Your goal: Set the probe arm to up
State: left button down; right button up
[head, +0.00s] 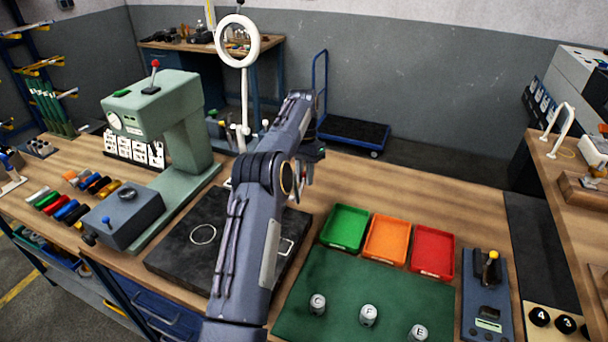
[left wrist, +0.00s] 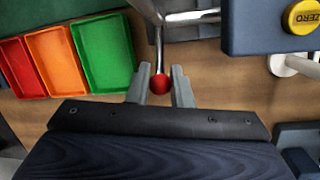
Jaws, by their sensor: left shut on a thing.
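In the left wrist view a thin metal rod with a red ball knob (left wrist: 160,84), which looks like the probe arm, runs up from between my fingers. My left gripper (left wrist: 162,86) is shut on this knob. The rod leads toward a dark blue box (left wrist: 262,28) with a yellow ZERO button (left wrist: 303,17). In the head view my left arm crosses the middle of the bench and hides the knob, the rod and most of that device. My right gripper is not in view.
Green (head: 345,228), orange (head: 387,240) and red (head: 433,252) trays stand right of my arm, behind a green mat (head: 365,290) with several marked weights. A green press (head: 165,110) stands left. A white ring lamp (head: 238,62) rises behind my arm.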

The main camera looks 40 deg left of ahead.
pick_arm(q)
jog(key=shift+f, duration=0.2)
dwell(0.4)
jog(key=c, duration=1.3)
grip_release()
jog(key=shift+w, duration=0.1)
jog(key=shift+c, duration=0.2)
jog(key=shift+r, duration=0.1)
